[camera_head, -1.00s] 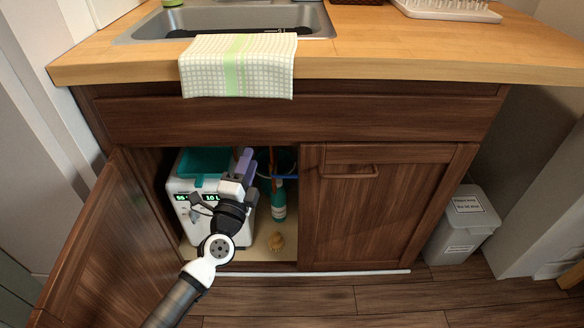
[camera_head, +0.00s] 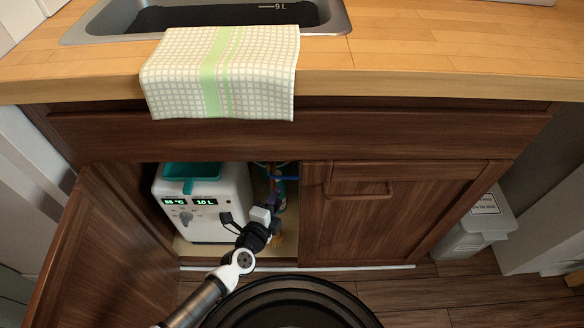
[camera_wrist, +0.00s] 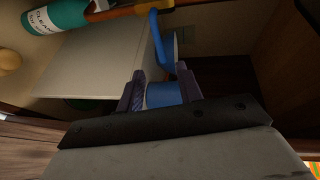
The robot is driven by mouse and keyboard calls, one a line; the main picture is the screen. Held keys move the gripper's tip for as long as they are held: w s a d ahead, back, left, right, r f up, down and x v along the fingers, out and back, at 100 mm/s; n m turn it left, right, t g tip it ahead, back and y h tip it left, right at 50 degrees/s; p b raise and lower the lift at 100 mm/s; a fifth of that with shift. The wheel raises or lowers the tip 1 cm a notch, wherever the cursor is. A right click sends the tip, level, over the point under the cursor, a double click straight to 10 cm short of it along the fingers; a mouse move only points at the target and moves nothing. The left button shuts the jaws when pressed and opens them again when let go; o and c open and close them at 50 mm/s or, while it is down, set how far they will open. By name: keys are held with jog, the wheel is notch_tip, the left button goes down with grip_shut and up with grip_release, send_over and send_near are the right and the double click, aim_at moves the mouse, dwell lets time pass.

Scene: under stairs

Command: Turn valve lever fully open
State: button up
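The blue valve lever (camera_wrist: 158,38) shows in the wrist view as a bent blue bar just beyond my fingertips. My gripper (camera_wrist: 160,75) points at it, with one dark purple finger on each side of a blue part that fills the gap between them. I cannot tell whether the fingers press on that part. In the head view my gripper (camera_head: 273,200) reaches into the open cabinet, right of the white appliance.
The white appliance (camera_head: 230,185) with lit displays stands left in the cabinet. A teal bottle (camera_wrist: 60,17) and a copper pipe (camera_wrist: 115,12) show in the wrist view. The left door (camera_head: 115,250) is open; the right door (camera_head: 385,220) is shut. A bin (camera_head: 478,235) stands right.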

aim_at(289, 179)
jog(key=p+x, duration=0.3)
jog(key=x, duration=0.9)
jog(key=shift+f, duration=0.1)
jog(key=shift+c, duration=0.5)
grip_shut()
